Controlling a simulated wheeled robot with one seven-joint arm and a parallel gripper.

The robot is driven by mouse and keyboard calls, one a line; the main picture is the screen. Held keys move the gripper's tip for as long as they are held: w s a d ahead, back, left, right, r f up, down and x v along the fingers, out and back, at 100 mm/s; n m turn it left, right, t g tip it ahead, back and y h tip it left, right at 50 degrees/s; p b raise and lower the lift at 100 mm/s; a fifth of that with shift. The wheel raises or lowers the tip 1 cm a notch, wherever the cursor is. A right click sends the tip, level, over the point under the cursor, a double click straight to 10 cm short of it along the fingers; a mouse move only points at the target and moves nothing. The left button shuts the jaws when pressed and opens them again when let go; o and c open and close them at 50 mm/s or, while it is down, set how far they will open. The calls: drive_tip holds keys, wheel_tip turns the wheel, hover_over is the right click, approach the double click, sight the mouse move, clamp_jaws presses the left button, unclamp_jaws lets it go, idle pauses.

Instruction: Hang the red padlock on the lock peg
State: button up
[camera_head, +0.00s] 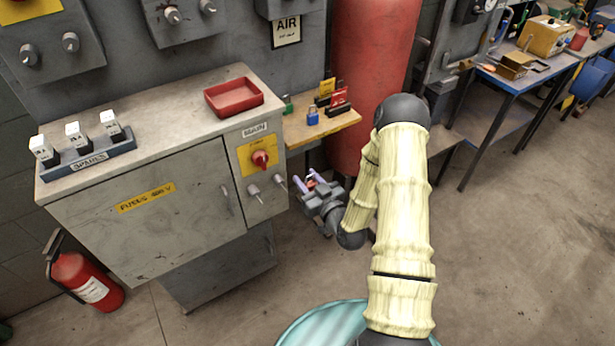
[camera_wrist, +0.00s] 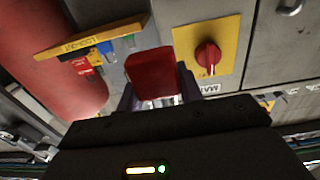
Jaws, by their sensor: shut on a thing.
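The red padlock (camera_wrist: 152,73) is held between the fingers of my gripper (camera_wrist: 156,102) in the wrist view, its red body filling the space between them. In the head view my gripper (camera_head: 312,182) is low in front of the cabinet's right side, with a bit of the red padlock (camera_head: 311,183) between its fingers. The padlock's shackle is not clearly visible. Grey pegs or knobs (camera_head: 254,191) stick out of the cabinet front below the red rotary switch (camera_head: 260,159) on its yellow plate; I cannot tell which is the lock peg. The switch also shows in the wrist view (camera_wrist: 207,56).
The grey cabinet (camera_head: 150,235) carries a red tray (camera_head: 233,110) and a rack of white fuses (camera_head: 88,160). A wooden shelf (camera_head: 335,127) with a blue padlock (camera_head: 312,116) and tags adjoins it. A red tank (camera_head: 365,60) stands behind. Floor to the right is clear.

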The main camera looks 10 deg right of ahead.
wheel_tip(320, 180, down, 7)
drive_tip(key=b, duration=0.6)
drive_tip(key=shift+w, duration=0.1)
drive_tip(key=shift+d, duration=0.15)
